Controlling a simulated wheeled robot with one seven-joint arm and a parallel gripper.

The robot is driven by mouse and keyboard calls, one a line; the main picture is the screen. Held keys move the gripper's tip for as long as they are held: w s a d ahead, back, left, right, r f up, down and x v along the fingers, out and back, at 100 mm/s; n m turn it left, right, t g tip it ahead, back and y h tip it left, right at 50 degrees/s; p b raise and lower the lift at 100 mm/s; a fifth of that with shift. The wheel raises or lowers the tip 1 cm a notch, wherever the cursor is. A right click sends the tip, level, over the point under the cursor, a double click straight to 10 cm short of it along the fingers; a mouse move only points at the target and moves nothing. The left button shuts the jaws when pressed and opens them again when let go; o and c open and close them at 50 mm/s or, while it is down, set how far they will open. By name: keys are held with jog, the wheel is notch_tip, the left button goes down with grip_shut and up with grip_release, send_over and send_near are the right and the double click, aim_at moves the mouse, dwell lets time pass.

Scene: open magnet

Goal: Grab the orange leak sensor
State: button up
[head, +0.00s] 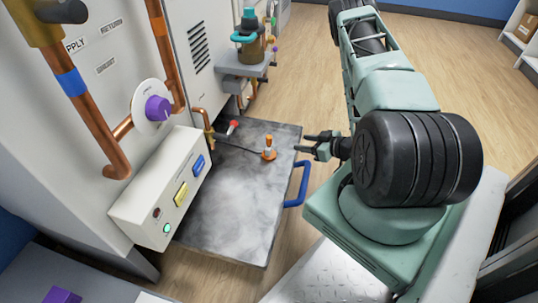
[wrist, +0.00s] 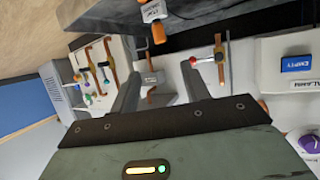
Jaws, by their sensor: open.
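The orange leak sensor (head: 268,154) stands upright on the grey drip tray (head: 235,200), with a white band around it and a dark cable running left. In the wrist view the orange sensor (wrist: 158,34) shows at the top middle, beyond the fingertips. My gripper (head: 306,144) is just right of the sensor in the head view, pointing toward it, with a gap between them. In the wrist view my gripper (wrist: 160,85) has its two fingers spread apart and nothing between them.
A red-knobbed valve (head: 232,126) sits at the tray's back left. A blue handle (head: 298,184) sticks out from the tray's right edge. A white control box (head: 150,190) with coloured buttons is on the left. A teal-topped device (head: 249,35) is behind. Wood floor is clear beyond.

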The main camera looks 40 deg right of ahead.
aim_at(269, 136)
jog(key=b+x, duration=0.7)
jog(key=x, duration=0.9)
jog(key=shift+w+b, duration=0.1)
jog(key=shift+b, duration=0.3)
jog(key=shift+w+a, duration=0.1)
jog(key=shift+w, duration=0.3)
grip_shut()
